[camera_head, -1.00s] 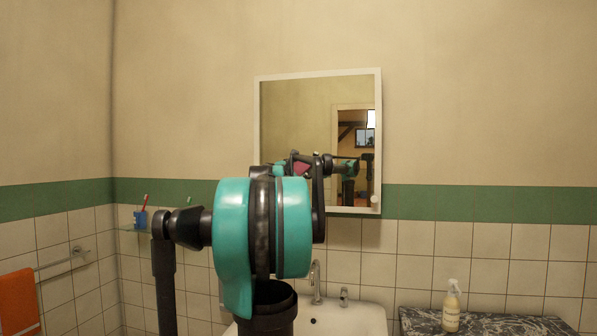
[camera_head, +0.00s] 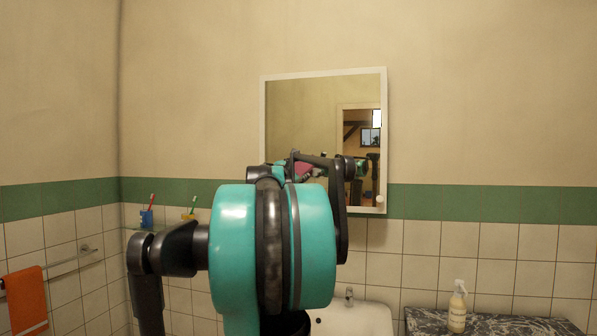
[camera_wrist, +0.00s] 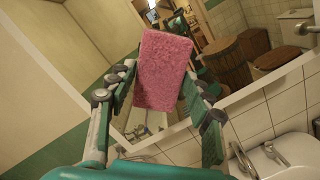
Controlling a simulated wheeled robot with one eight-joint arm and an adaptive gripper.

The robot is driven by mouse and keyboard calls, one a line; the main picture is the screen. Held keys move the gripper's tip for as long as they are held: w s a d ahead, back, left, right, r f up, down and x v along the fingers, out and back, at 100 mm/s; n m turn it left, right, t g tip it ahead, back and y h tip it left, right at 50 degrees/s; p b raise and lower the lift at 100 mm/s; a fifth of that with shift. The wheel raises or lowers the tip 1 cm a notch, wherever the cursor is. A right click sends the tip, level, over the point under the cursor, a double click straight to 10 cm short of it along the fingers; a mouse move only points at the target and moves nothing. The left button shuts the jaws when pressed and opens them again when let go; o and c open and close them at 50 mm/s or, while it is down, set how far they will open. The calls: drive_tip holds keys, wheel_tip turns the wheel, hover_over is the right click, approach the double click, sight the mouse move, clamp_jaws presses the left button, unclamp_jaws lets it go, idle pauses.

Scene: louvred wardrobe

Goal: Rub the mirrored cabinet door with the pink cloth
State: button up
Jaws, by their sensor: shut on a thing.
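The mirrored cabinet door (camera_head: 300,120) hangs on the wall in a white frame, with a small round knob at its lower right. It also shows in the wrist view (camera_wrist: 100,60), where the mirror reflects a room with baskets. The pink cloth (camera_wrist: 163,70) is a folded, fuzzy block in the wrist view. My gripper (camera_wrist: 158,88) is shut on it, one finger on each side. The cloth is in front of the mirror; I cannot tell whether it touches the glass.
A white sink (camera_head: 350,320) with a tap stands below the cabinet. A pump bottle (camera_head: 457,308) stands on a dark marbled counter (camera_head: 500,327) at the right. An orange towel (camera_head: 26,302) hangs on a rail at the left. Toothbrush cups (camera_head: 147,218) stand on a shelf.

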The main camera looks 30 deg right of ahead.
drive_tip(key=shift+a, duration=0.1)
drive_tip(key=shift+v, duration=1.45)
drive_tip(key=shift+s+r, duration=0.1)
drive_tip(key=shift+s, duration=0.05)
drive_tip(key=shift+d, duration=0.25)
drive_tip(key=shift+w+a+f+x, duration=0.1)
drive_tip(key=shift+x, duration=1.05)
drive_tip(key=shift+w+a+f+x, duration=0.1)
drive_tip(key=shift+w+x, duration=0.05)
drive_tip(key=shift+x, duration=0.95)
drive_tip(key=shift+w+f+x, duration=0.1)
drive_tip(key=shift+x, duration=1.05)
drive_tip(key=shift+x, duration=1)
